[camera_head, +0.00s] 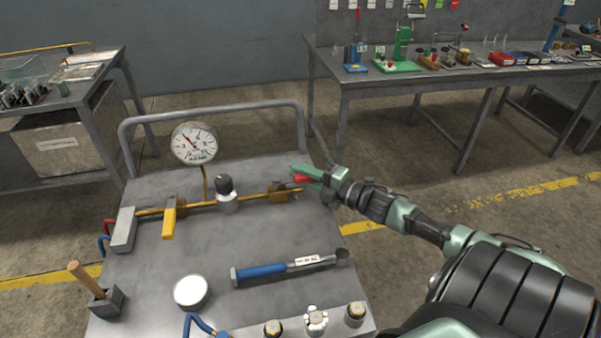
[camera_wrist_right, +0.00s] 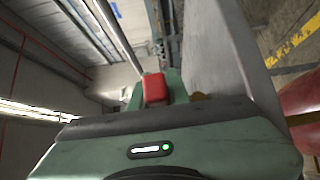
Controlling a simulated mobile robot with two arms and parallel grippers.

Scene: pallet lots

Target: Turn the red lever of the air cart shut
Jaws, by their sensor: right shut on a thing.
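The air cart (camera_head: 200,245) is a grey metal cart with a brass pipe across its top. The red lever (camera_head: 301,178) sits at the right end of the pipe, by a brass valve body (camera_head: 280,192). My right gripper (camera_head: 308,178) reaches in from the right and is shut on the red lever. In the right wrist view the red lever (camera_wrist_right: 155,89) shows between the green fingers. The fingers hide part of the lever, so its exact angle is hard to tell. My left gripper is not in view.
A yellow lever (camera_head: 169,218), a black-capped fitting (camera_head: 226,192) and a pressure gauge (camera_head: 194,143) stand along the pipe. A blue-handled torque wrench (camera_head: 288,268) lies on the cart. A grey workbench (camera_head: 465,73) with tools stands behind; another table (camera_head: 66,98) is at left.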

